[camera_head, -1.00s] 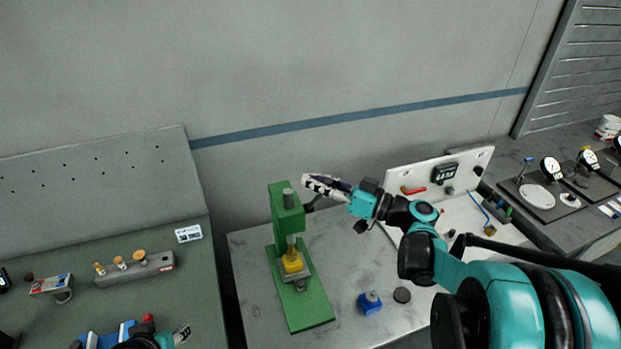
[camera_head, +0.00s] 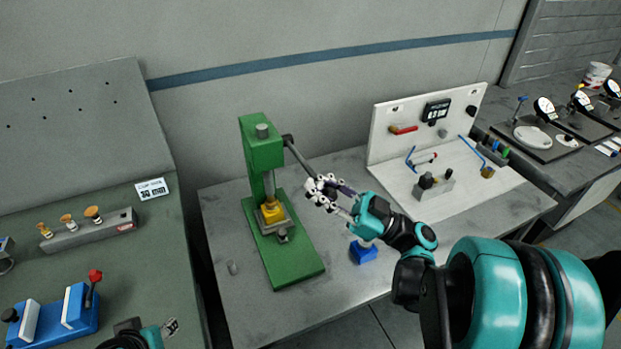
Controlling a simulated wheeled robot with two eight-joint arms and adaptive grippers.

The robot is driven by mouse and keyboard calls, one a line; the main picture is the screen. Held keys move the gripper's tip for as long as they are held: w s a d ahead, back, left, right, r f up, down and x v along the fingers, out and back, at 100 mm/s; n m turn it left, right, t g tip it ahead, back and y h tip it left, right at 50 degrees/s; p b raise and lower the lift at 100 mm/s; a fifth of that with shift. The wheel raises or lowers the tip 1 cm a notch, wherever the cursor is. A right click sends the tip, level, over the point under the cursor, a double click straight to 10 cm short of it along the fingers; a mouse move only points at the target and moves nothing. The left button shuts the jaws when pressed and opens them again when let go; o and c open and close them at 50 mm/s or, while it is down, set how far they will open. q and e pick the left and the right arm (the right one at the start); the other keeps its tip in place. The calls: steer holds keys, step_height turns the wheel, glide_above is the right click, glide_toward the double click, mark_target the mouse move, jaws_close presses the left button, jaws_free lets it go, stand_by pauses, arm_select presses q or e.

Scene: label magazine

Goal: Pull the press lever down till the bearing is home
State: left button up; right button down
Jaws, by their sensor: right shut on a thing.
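The green press (camera_head: 262,155) stands upright on the grey bench, its grey ram (camera_head: 268,185) reaching down to a yellow block (camera_head: 272,212) on the base. The bearing cannot be told apart from the ram and block. The dark press lever (camera_head: 298,158) slants down to the right from the press head. My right gripper (camera_head: 322,190) is shut on the lever's lower end, right of the ram and a little above the yellow block's height. My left gripper (camera_head: 171,326) shows only partly at the bottom edge, away from the press; its jaw state is unclear.
A blue block (camera_head: 363,252) lies under my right forearm, right of the press. A white panel (camera_head: 392,150) stands behind on the right. The left bench holds a blue fixture (camera_head: 52,318) with a red knob.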

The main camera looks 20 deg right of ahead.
arm_select(q)
steer(key=shift+w+f+b, duration=0.1)
steer(key=shift+f+b, duration=1)
steer(key=shift+f, duration=0.4)
arm_select(e)
steer(key=shift+s+a+f, duration=0.1)
steer(key=shift+s+f, duration=0.1)
steer(key=shift+f, duration=1.7)
steer(key=c, duration=1.6)
jaws_free()
steer(key=o, duration=0.4)
steer(key=shift+s+a, duration=0.1)
steer(key=shift+s, duration=0.1)
steer(key=shift+w, duration=0.1)
steer(key=shift+r, duration=0.1)
steer(key=shift+d, duration=0.2)
steer(key=v, duration=1.2)
